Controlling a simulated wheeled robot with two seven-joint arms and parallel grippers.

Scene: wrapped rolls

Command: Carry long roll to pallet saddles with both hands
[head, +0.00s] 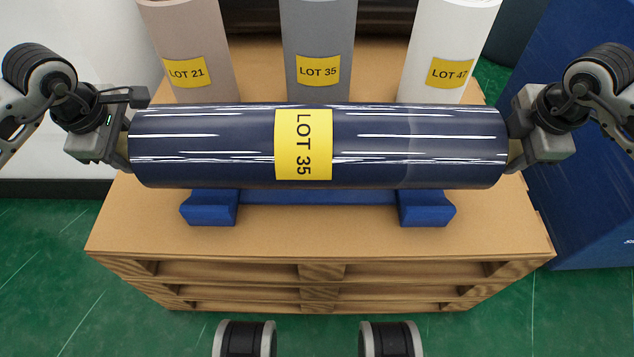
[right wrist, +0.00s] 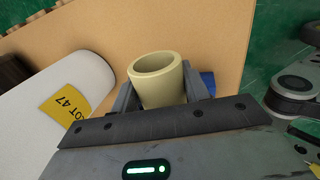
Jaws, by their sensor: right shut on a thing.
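The long roll (head: 220,147) is glossy dark blue with a yellow LOT 35 label. It lies level across the head view, above two blue saddles (head: 208,208) (head: 427,209) on the pallet. I cannot tell whether it touches them. My left gripper (head: 125,155) is at the roll's left end; its fingertips are mostly hidden. My right gripper (head: 517,152) is at the right end. In the right wrist view its fingers (right wrist: 165,90) are shut on a pale hollow core end (right wrist: 158,77).
The wooden pallet (head: 320,245) has a brown top with free room in front. Behind stand a pinkish LOT 21 roll (head: 195,35), a grey LOT 35 roll (head: 319,35) and a white LOT 47 roll (head: 450,35). A large blue block (head: 590,190) stands at the right.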

